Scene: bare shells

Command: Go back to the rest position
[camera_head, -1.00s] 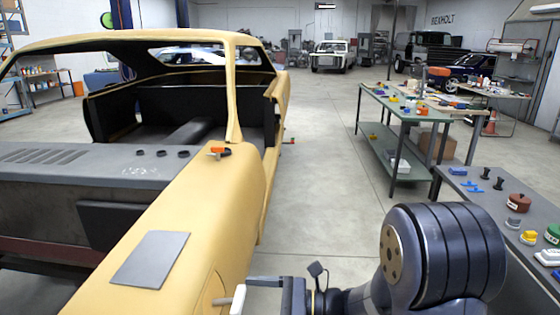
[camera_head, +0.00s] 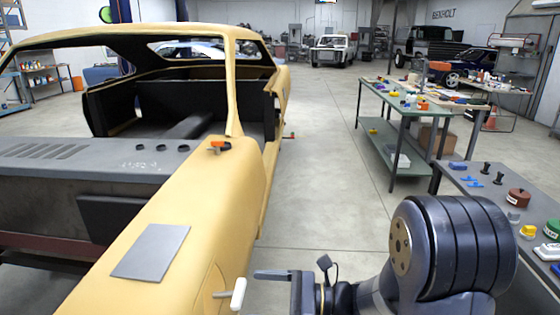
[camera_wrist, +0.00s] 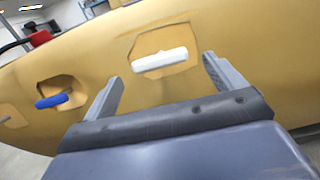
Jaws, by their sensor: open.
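My gripper (camera_wrist: 163,70) is open and empty, with its two fingers spread toward the side of the yellow car body. A white handle (camera_wrist: 160,62) sticks out from a recess in that side, just beyond and between the fingertips in the wrist view. In the head view, a grey finger (camera_head: 274,274) of my gripper is to the right of the white handle (camera_head: 238,294), with a gap between them. The other finger is not clear there.
The yellow car body (camera_head: 200,220) fills the left, with a grey plate (camera_head: 151,251) on its fender. A blue handle (camera_wrist: 53,101) also sticks out from its side. A bench (camera_head: 470,190) with parts stands at right. The floor (camera_head: 320,190) between is clear.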

